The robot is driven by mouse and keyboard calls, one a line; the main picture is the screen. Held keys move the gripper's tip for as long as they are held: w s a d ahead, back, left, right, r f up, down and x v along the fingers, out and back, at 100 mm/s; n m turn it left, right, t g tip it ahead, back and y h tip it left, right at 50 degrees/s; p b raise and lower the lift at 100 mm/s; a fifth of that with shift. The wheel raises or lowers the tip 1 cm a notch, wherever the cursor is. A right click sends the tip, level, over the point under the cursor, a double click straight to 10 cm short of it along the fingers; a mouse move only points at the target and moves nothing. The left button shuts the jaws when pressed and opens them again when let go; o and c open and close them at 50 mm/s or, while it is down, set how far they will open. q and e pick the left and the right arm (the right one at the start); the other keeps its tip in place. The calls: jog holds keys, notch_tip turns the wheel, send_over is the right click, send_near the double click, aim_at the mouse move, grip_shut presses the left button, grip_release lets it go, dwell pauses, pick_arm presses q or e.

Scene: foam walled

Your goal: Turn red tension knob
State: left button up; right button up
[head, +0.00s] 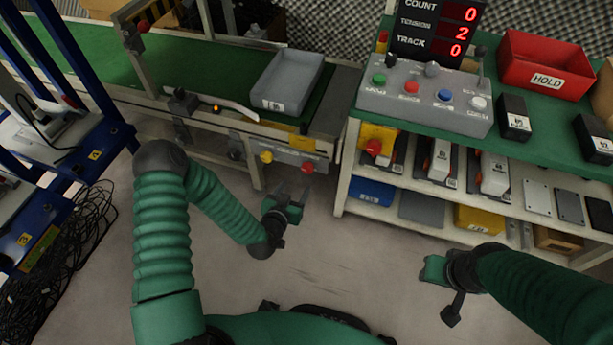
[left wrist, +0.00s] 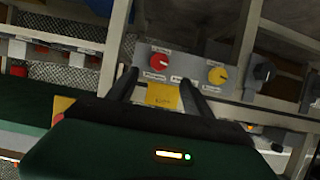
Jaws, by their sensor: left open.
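The red tension knob (head: 307,167) sits on a grey panel low on the conveyor's front, right of a yellow knob (head: 266,156). In the left wrist view the red knob (left wrist: 159,60) is left of the yellow knob (left wrist: 217,75), each with small labels around it. My left gripper (head: 291,194) is open and empty, below and in front of the panel, apart from the red knob. In the left wrist view its two fingers (left wrist: 160,88) point toward the panel. My right gripper (head: 440,287) hangs over the floor at the right; its jaw opening is unclear.
The display (head: 437,27) reads COUNT 0, TENSION 2, TRACK 0. A grey tray (head: 290,82) is on the conveyor. A shelved bench (head: 345,180) stands right of the panel. Cables (head: 75,245) lie on the floor at the left. The floor before the panel is clear.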

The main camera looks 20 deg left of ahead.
aim_at(306, 171)
pick_arm(q)
jog(key=b+x, duration=0.5)
jog(key=x, duration=0.6)
jog(key=shift+w+f, duration=0.2)
jog(key=shift+f, duration=0.05)
jog(key=shift+r, duration=0.1)
jog(key=shift+c, duration=0.2)
grip_shut()
